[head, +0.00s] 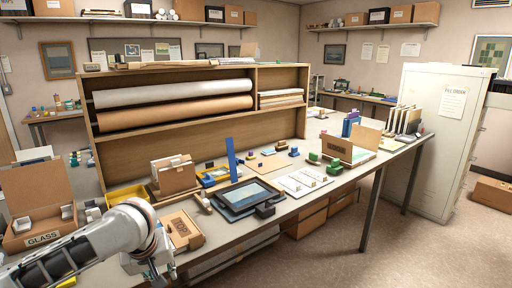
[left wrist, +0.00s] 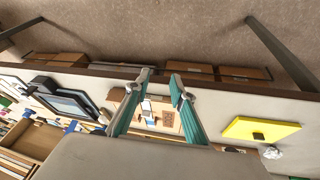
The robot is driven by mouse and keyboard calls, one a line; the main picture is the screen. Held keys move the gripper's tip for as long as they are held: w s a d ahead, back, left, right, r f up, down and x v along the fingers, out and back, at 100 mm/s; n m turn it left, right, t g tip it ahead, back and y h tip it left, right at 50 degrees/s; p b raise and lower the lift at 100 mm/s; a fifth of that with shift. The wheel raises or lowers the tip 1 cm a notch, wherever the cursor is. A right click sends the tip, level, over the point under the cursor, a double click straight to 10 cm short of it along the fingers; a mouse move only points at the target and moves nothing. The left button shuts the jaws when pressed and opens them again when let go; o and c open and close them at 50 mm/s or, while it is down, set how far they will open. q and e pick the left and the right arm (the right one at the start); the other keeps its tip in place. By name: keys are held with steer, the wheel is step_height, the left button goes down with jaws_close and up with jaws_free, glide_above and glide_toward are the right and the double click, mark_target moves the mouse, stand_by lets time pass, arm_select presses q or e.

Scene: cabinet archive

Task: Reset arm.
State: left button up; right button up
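My left arm comes in from the lower left of the head view. Its gripper (head: 160,272) is over the near edge of the table (head: 330,195), just in front of a brown box marked with letters (head: 182,230). In the left wrist view my left gripper (left wrist: 162,80) has its two teal-padded fingers apart, with nothing held between them. The brown box (left wrist: 166,118) shows beyond the gap, on the table. My right arm and gripper are not in view.
A cardboard box marked GLASS (head: 42,239) stands left of my arm. A framed tablet-like panel (head: 248,194), a yellow tray (head: 127,194) and a blue upright piece (head: 231,158) are on the table. Floor in front is clear.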

arm_select(q)
steer(key=s+d+f+m+t+h, duration=0.1)
steer(key=s+d+f+m+h, duration=0.15)
steer(key=d+f, duration=0.55)
steer(key=s+d+f+m+t+h, duration=0.1)
steer(key=s+d+f+m+h, duration=0.1)
steer(key=s+d+f+h, duration=0.5)
steer(key=s+a+f+m+t+y, duration=0.4)
steer(key=s+a+f+y, duration=0.3)
steer(key=s+a+f, duration=0.6)
steer(key=shift+a+f, duration=0.15)
steer(key=shift+f, duration=0.35)
